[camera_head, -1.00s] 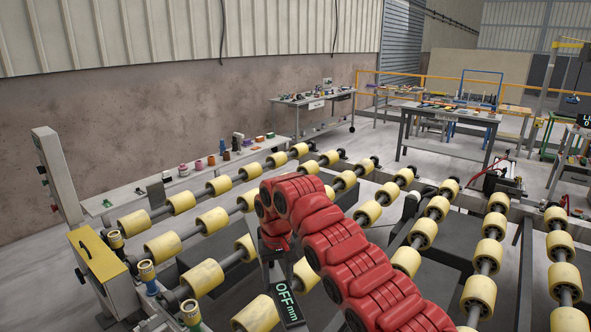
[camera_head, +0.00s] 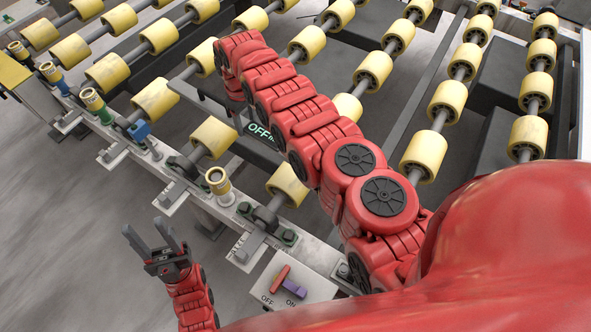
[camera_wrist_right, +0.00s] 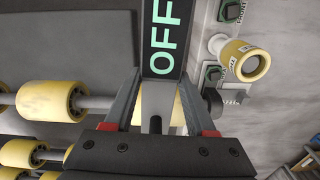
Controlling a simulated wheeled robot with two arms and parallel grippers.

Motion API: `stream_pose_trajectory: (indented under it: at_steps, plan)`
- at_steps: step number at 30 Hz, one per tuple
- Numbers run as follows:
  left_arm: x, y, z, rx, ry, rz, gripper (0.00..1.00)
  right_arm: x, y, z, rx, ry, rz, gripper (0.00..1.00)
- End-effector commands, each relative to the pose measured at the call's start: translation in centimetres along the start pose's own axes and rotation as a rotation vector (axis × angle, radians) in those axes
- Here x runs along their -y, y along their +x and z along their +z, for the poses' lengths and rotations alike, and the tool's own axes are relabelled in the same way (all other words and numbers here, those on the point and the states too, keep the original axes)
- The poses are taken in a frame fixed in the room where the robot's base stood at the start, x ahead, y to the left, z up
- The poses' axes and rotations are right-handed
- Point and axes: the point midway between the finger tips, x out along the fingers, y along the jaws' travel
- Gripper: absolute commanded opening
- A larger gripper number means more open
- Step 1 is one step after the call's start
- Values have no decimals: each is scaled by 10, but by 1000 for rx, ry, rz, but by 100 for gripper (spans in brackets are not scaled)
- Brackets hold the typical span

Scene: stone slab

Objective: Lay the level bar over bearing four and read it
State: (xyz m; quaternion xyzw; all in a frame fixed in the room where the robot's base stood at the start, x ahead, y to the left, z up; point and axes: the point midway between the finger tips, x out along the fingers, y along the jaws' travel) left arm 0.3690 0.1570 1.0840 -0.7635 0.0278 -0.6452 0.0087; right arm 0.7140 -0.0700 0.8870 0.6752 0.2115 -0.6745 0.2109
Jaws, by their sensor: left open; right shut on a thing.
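The level bar (camera_head: 260,130) is a dark bar with a green "OFF" display, partly hidden behind my right arm in the head view. My right gripper (camera_wrist_right: 158,100) is shut on it in the right wrist view, where the bar (camera_wrist_right: 163,35) points up between the fingers and also reads "OFF". The bar is above the roller rows; I cannot tell if it touches anything. I cannot tell which bearing is number four. Bearing blocks (camera_head: 181,168) line the near rail. My left gripper (camera_head: 147,230) is open and empty, over the floor in front of the rail.
Yellow rollers (camera_head: 213,137) on shafts fill the frame. Posts with yellow caps (camera_head: 218,180) stand along the rail; a capped post (camera_wrist_right: 240,60) is right of the bar in the wrist view. A switch box (camera_head: 290,292) has red and purple levers. Grey floor at left is clear.

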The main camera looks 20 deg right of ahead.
Motion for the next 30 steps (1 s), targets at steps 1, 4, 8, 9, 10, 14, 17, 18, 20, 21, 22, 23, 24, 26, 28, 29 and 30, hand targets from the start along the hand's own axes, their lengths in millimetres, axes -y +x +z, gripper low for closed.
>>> stream_pose_trajectory:
  at_steps: [1, 4, 8, 9, 10, 14, 17, 18, 20, 21, 22, 23, 24, 26, 28, 29, 30]
  plan:
    - [0, -5, 1, 0, 0, 0, 50, 2, 12, 0, -2, -24, 1, 0]
    - [0, 0, 0, 0, 0, 0, 50, 4, 18, 2, -2, -50, 2, 0]
    - [1, 18, -3, 0, 0, 0, 50, -1, 17, 12, 5, -54, 6, 0]
    - [1, 24, -4, -1, 0, 0, 50, -2, 16, 16, 7, -54, 6, 0]
    - [1, 29, -5, 0, 0, 0, 50, -2, 16, 19, 7, -54, 5, 0]
    - [2, 48, -8, 0, 0, 0, 50, 2, 14, 29, -5, -51, -5, 0]
    - [3, 57, -10, 0, 0, 0, 50, -2, 18, 42, -1, -50, -2, 0]
    - [3, 62, -10, 0, 0, 0, 50, -2, 18, 47, -1, -49, -1, 0]
    - [3, 68, -12, 0, 0, 0, 50, -2, 18, 55, -1, -50, -3, 0]
    - [4, 73, -12, 0, 0, 0, 50, -2, 18, 60, 0, -53, -1, 0]
    - [4, 76, -13, 0, 0, 0, 50, -3, 18, 65, 0, -52, 0, 0]
    - [4, 80, -14, 0, 0, 0, 50, -4, 18, 70, 0, -52, 0, 0]
    - [4, 85, -14, 0, 0, 0, 50, -5, 19, 77, 2, -52, 0, 0]
    - [4, 92, -16, 0, 0, 0, 50, -5, 20, 87, 3, -53, 1, 0]
    - [5, 100, -17, 0, 0, 0, 50, -6, 22, 99, 1, -53, 0, 0]
    - [5, 104, -18, 0, 0, 0, 50, -6, 22, 105, 3, -52, -1, 0]
    - [5, 108, -18, 0, 0, 0, 50, -7, 24, 113, 4, -52, 0, 0]
